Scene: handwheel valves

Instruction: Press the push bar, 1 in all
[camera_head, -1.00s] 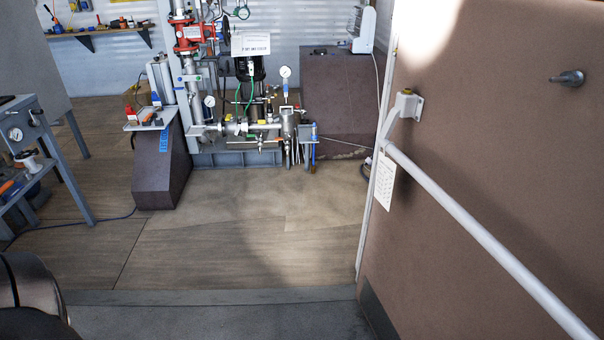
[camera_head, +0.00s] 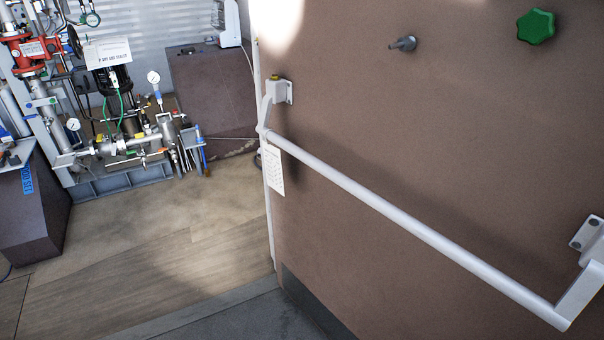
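The push bar (camera_head: 415,229) is a long white-grey tube across the brown door (camera_head: 370,110). It slants from upper left to lower right in the head view. One end sits in a white bracket (camera_head: 279,91) near the door's left edge. The other end joins a white arm and bracket (camera_head: 585,262) at the right edge of the picture. The door stands open, with the room showing past its left edge. Neither of my grippers is in view, and nothing touches the visible part of the bar.
A green knob (camera_head: 536,27) and a small metal handle (camera_head: 403,43) stick out of the door's upper part. A white card (camera_head: 273,170) hangs at its left edge. Pipework with gauges (camera_head: 130,140) stands beyond. The wooden floor (camera_head: 165,255) left of the door is clear.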

